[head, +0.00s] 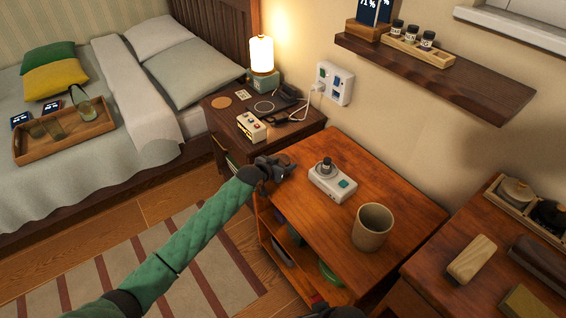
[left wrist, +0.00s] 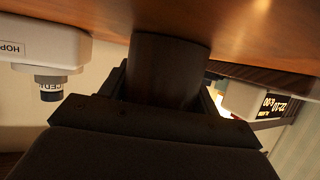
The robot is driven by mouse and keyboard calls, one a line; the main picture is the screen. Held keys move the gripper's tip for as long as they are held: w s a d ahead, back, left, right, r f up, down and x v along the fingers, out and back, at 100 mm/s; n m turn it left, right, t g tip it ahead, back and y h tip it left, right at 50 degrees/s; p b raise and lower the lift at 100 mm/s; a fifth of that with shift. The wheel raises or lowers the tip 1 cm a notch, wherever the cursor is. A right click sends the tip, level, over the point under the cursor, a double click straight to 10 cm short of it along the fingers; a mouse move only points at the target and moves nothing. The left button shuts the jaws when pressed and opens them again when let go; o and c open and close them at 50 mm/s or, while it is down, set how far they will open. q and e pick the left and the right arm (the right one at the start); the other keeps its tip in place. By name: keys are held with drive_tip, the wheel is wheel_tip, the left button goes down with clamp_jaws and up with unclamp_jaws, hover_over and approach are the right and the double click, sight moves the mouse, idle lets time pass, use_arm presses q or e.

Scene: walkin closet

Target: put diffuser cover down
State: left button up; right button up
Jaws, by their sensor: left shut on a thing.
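Little of the cover shows in the head view. In the left wrist view the cover's far end meets the wooden surface in the picture; I cannot tell if it touches. A white diffuser base (head: 332,183) with a dark bottle (head: 327,167) stands to the right of the gripper. A dark sliver at the bottom edge may be my right gripper (head: 335,312).
A beige cup (head: 372,227) stands near the cabinet's front right. A nightstand (head: 222,112) behind holds a lit lamp (head: 262,56) and small devices. A shelf (head: 440,78) juts from the wall. Bare wood lies between gripper, diffuser base and cup.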

use_arm(q)
drive_tip(key=shift+f, duration=0.15)
use_arm(e)
drive_tip(key=shift+f, duration=0.1)
use_arm(q)
drive_tip(key=o, duration=1)
use_arm(e)
drive_tip(key=shift+f, duration=0.1)
use_arm(q)
drive_tip(key=shift+s+a+r, duration=0.1)
drive_tip(key=shift+r, duration=0.1)
drive_tip(key=b+v, duration=0.1)
drive_tip(key=v, duration=1)
drive_tip(key=shift+s+a+r, duration=0.1)
drive_tip(key=shift+s+a, duration=0.1)
drive_tip(key=shift+s, duration=0.1)
use_arm(e)
drive_tip(key=f, duration=0.3)
drive_tip(key=shift+w+a+t, duration=0.25)
drive_tip(key=shift+w+t, duration=0.05)
drive_tip(key=shift+r, duration=0.1)
